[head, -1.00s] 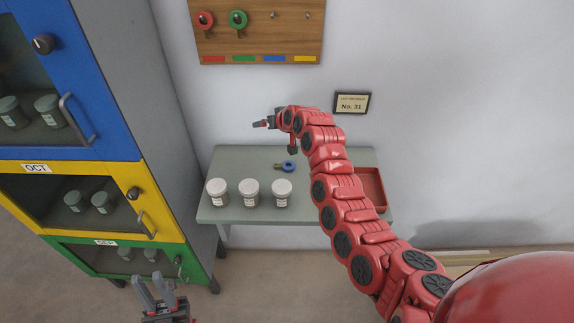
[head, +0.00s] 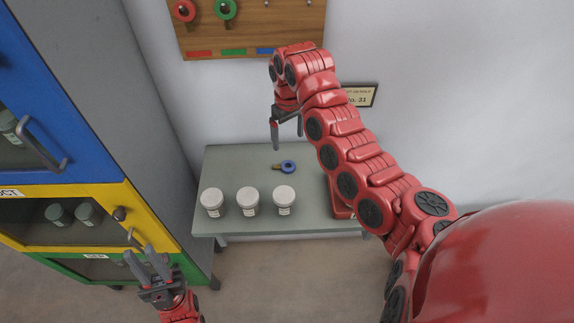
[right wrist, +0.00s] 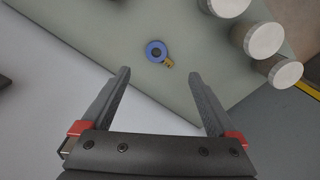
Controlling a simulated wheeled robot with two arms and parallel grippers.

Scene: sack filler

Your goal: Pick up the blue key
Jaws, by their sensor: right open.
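The blue key (head: 287,167) lies flat on the grey-green table (head: 225,165), behind the row of white jars. It has a round blue head and a short brass-coloured end pointing left in the head view. In the right wrist view the key (right wrist: 156,51) lies beyond the fingertips, a little above the middle of the gap. My right gripper (head: 287,143) is open, empty and points down above the table near the key. It also shows in the right wrist view (right wrist: 160,85). My left gripper (head: 142,258) is at the lower left by the cabinet, fingers apart and empty.
Three white jars (head: 248,201) stand in a row at the table's front. A red tray (head: 340,200) is partly hidden by my right arm. A cabinet with blue, yellow and green doors (head: 70,197) stands left. A wooden board (head: 240,25) with red and green keys hangs on the wall.

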